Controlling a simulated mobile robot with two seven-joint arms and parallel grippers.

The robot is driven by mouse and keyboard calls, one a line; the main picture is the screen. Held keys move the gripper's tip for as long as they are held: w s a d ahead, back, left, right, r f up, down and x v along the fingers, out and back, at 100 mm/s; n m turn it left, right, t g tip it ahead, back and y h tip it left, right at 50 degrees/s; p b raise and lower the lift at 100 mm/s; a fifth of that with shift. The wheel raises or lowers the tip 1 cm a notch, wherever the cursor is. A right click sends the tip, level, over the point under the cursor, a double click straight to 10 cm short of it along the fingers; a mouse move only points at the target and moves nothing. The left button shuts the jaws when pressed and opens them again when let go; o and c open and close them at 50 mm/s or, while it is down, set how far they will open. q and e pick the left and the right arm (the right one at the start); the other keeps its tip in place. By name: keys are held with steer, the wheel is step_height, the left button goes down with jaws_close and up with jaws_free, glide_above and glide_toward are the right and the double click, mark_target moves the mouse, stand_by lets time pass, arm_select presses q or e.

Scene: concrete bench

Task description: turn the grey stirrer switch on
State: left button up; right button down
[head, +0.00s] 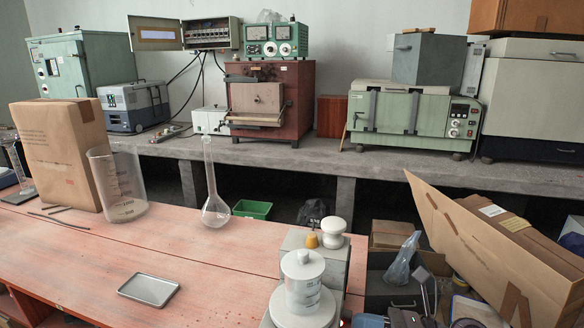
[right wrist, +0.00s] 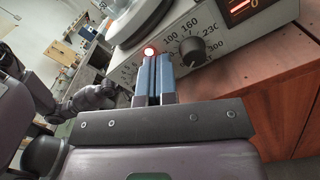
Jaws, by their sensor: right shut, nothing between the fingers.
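The stirrer (right wrist: 222,50) fills the top right of the right wrist view. Its pale front panel has a black dial (right wrist: 192,50) with printed numbers, a red display (right wrist: 238,7) and a small round red light (right wrist: 150,51) that glows. A round plate (right wrist: 148,28) is on top. In the head view only its top (head: 276,320) shows at the bottom edge, under a white-lidded vessel (head: 303,272). My right gripper (right wrist: 157,57) is shut and empty, its blue fingertips at the panel beside the red light. They hide the panel there, so I cannot make out the switch or tell contact.
A grey box with a white round top (head: 334,230) stands behind the vessel. A flask (head: 214,212), a beaker (head: 124,195) and a small tray (head: 149,290) are on the red bench. Open cardboard (head: 490,250) and clutter lie at the right.

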arm_select(q)
steer(key=shift+s+a, duration=0.1)
arm_select(e)
steer(key=shift+w+a+f, duration=0.1)
steer(key=shift+w+a, duration=0.05)
steer(key=shift+a, duration=0.05)
arm_select(q)
steer(key=shift+r, duration=0.15)
arm_select(e)
steer(key=shift+w+r, duration=0.1)
steer(key=shift+r, duration=0.15)
arm_select(q)
steer(key=shift+a+f, duration=0.15)
steer(key=shift+f, duration=0.55)
arm_select(e)
steer(key=v, duration=0.5)
steer(key=shift+w+d, duration=0.1)
steer(key=shift+d, duration=0.2)
